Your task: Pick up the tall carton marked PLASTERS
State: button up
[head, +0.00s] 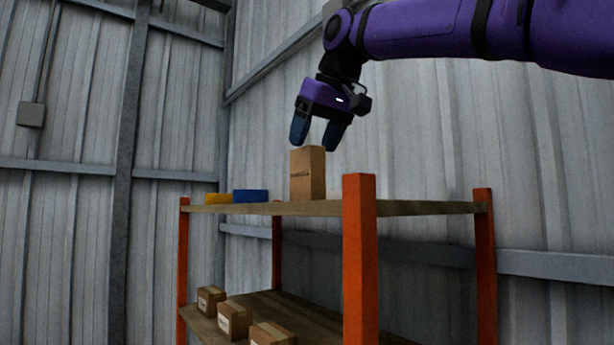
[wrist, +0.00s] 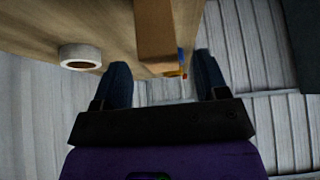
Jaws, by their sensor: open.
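A tall brown carton (head: 308,174) stands upright on the top shelf, with a dark line of print on its front too small to read. My gripper (head: 316,147) is open just above the carton's top, fingers pointing down. In the wrist view the carton (wrist: 156,30) appears beyond the space between the two fingers of my gripper (wrist: 163,72), nearer the left finger. Nothing is held between the fingers. I cannot tell from either view whether a finger touches the carton.
The wooden top shelf (head: 420,208) has orange posts (head: 360,260). A blue object (head: 250,196) and a yellow one (head: 217,198) lie left of the carton. A white roll (wrist: 80,57) shows in the wrist view. Small cartons (head: 234,320) sit on the lower shelf. Corrugated walls stand behind.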

aim_at(307, 154)
jog(key=shift+x, duration=1.95)
jog(key=shift+r, duration=0.15)
jog(key=c, duration=1)
jog(key=shift+r, duration=0.1)
